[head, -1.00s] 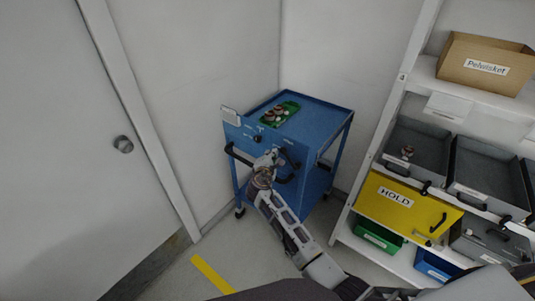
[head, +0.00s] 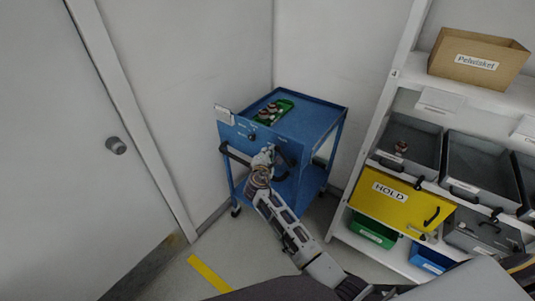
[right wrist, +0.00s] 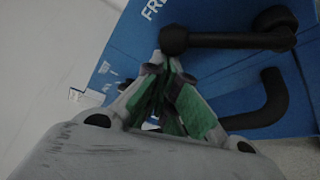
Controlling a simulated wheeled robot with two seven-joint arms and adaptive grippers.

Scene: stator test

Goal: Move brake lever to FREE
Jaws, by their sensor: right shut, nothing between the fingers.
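The brake lever (right wrist: 225,40) is a black bar on the front panel of the blue cart (head: 318,118). In the right wrist view it lies roughly level, with a round knob at its left end and a thicker end at the right. White lettering, partly cut off and starting "FR" (right wrist: 152,8), is on the panel above the knob. My right gripper (right wrist: 165,62) is shut and empty, its green-padded fingertips right at the knob's lower side; I cannot tell whether they touch. In the head view the right gripper (head: 265,156) is at the cart's front and partly covers the panel. My left gripper is not in view.
A curved black handle (right wrist: 268,105) sits below the lever. A door is at left; the floor before the cart is mostly clear.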

